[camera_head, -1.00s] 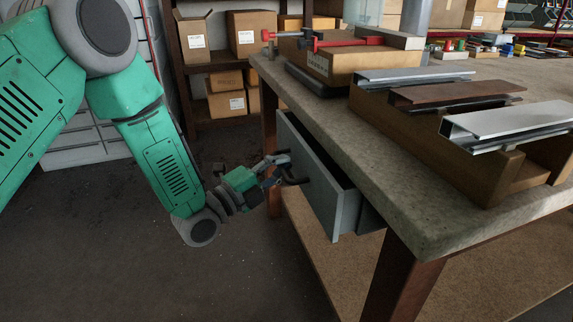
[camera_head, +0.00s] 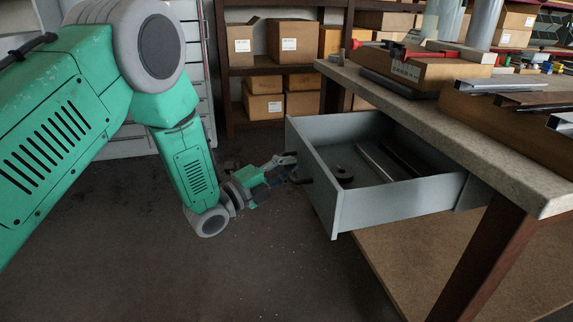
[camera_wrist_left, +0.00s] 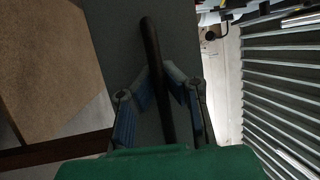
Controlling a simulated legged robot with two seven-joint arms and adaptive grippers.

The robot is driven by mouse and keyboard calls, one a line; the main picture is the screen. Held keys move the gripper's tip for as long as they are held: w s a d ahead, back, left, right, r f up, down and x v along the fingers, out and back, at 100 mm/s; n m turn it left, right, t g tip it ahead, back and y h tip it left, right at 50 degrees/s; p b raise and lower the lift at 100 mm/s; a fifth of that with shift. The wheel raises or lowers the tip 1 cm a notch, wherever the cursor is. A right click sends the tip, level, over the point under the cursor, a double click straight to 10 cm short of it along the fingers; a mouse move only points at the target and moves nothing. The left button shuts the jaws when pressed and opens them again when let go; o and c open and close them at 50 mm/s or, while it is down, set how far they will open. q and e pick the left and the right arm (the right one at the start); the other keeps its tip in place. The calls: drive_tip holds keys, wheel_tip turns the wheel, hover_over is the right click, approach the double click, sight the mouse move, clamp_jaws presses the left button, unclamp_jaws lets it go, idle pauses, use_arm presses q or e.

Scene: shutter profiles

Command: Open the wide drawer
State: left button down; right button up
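The wide grey drawer (camera_head: 400,200) stands far out from the workbench, and its inside shows in the head view. A round dark part and long thin pieces lie in it. My left gripper (camera_head: 290,168) is at the dark handle on the drawer's front. In the left wrist view the dark handle bar (camera_wrist_left: 152,40) runs between the two blue-padded fingers of my left gripper (camera_wrist_left: 162,75). The fingers close in on the bar from both sides. The grey drawer front (camera_wrist_left: 110,30) lies behind it. My right gripper is in neither view.
The workbench (camera_head: 440,116) carries metal profiles on wooden blocks and a red clamp (camera_head: 400,52). A shelf with cardboard boxes (camera_head: 293,42) stands behind. The floor in front of the drawer is clear.

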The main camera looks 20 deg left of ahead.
use_arm(q)
drive_tip(key=shift+a+f, duration=0.1)
drive_tip(key=shift+f, duration=0.2)
drive_tip(key=shift+d, duration=0.3)
drive_tip(key=shift+s, duration=0.1)
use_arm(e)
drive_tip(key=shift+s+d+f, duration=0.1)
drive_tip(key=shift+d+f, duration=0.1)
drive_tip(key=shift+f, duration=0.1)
use_arm(q)
drive_tip(key=shift+a, duration=0.15)
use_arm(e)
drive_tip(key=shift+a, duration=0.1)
use_arm(q)
drive_tip(key=c, duration=1.6)
unclamp_jaws()
drive_tip(key=shift+a+f, duration=0.15)
drive_tip(key=shift+a, duration=0.05)
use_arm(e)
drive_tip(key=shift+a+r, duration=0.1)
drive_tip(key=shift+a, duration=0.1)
use_arm(q)
drive_tip(key=shift+r, duration=0.25)
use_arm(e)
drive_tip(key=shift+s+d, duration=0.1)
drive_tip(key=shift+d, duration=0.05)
